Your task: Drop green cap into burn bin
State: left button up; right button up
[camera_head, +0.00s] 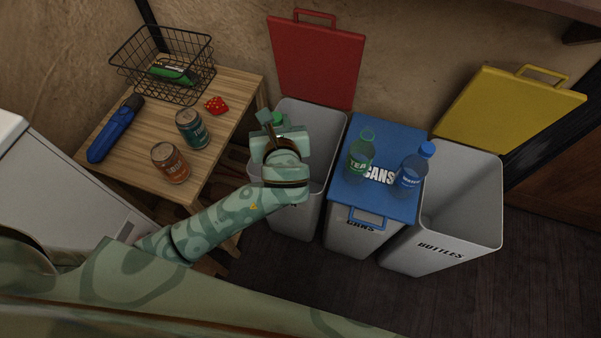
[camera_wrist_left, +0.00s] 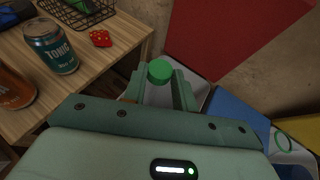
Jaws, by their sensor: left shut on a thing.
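The green cap (camera_head: 278,118) is held between the fingers of my left gripper (camera_head: 272,124), which is shut on it. In the left wrist view the cap (camera_wrist_left: 160,71) shows as a round green disc at the fingertips. My left gripper is above the open burn bin (camera_head: 297,226), a pale grey bin with its red lid (camera_head: 317,62) raised against the wall. My forearm and gripper cover most of this bin's label and part of its opening. My right gripper is not in view.
The cans bin has its blue lid (camera_head: 400,139) shut, with an uncapped green tea bottle (camera_head: 360,160) and a blue-capped bottle (camera_head: 412,172) on it. The bottles bin (camera_head: 440,235) is open. A wooden table (camera_head: 227,128) with cans and a wire basket (camera_head: 165,65) stands left.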

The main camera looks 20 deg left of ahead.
pick_arm(q)
jog(key=w+f+b, duration=0.4)
jog(key=f+b, duration=0.1)
jog(key=f, duration=0.5)
jog(key=w+d+f+m+h+b, duration=0.1)
jog(key=w+f+b, duration=0.3)
jog(key=f, duration=0.7)
jog(key=shift+w+f+t+b, duration=0.15)
jog(key=shift+w+t+b, duration=0.2)
jog(key=shift+b, duration=0.4)
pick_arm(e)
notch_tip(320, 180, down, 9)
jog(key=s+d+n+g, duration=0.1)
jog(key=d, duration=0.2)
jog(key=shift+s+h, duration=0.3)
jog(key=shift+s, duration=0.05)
pick_arm(q)
jog(key=o, duration=1)
